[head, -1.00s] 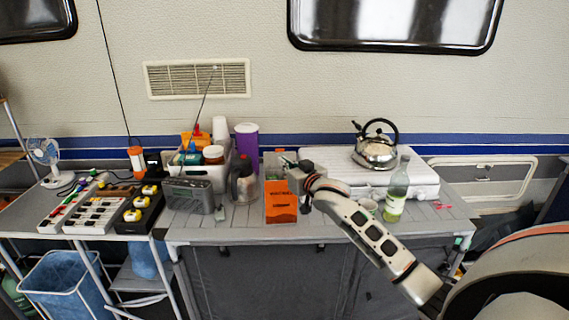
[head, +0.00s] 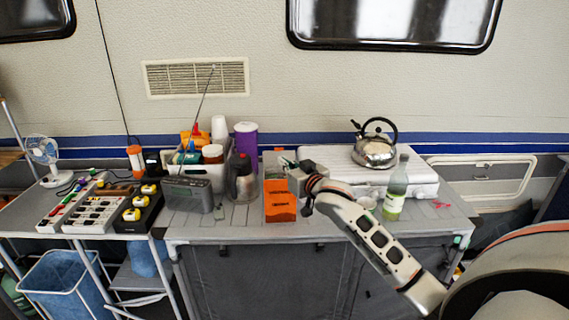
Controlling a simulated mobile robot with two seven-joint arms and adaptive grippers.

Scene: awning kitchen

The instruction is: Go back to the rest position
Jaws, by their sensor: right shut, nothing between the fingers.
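My right arm comes in from the lower right. My right gripper (head: 283,163) is shut and empty above the back of the orange box (head: 280,208), at the left end of the white case. The small fingertips are hard to make out at this size. The orange box stands near the front edge of the grey table (head: 235,235), with my gripper apart from its front face. My left gripper is not in view.
A kettle (head: 374,152) stands on the white case (head: 425,180). A green bottle (head: 396,190) and a white cup (head: 366,203) stand beside my right forearm. A coffee pot (head: 242,180) and a grey radio (head: 188,194) are left of the orange box.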

